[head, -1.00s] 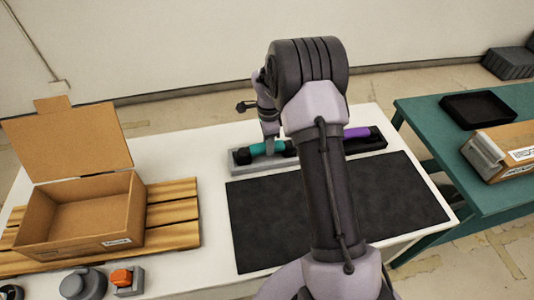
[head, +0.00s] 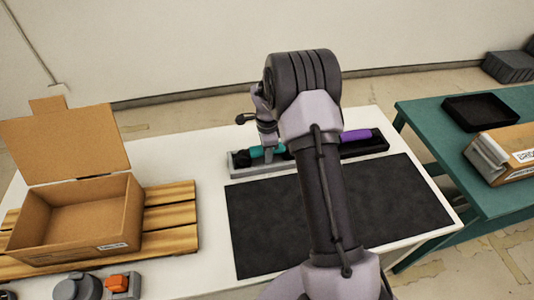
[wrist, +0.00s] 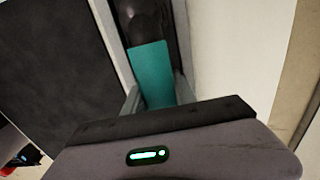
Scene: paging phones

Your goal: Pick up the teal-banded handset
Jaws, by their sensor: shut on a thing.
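The teal-banded handset (head: 256,152) lies in a grey cradle tray (head: 240,168) at the back of the white table in the head view. Its teal band (wrist: 150,70) and dark body show in the wrist view, running up from my gripper's housing. My gripper (head: 269,152) is down over the teal band and shut on the handset. The handset still sits low in the tray, with no clear gap under it. My arm hides its right end in the head view, and the gripper housing hides its near end in the wrist view.
A purple-banded handset (head: 356,136) lies in a black tray (head: 372,150) on the right. A dark mat (head: 265,220) lies in front. An open cardboard box (head: 75,222) stands on a wooden pallet (head: 172,212) at left. A teal table (head: 425,125) stands right.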

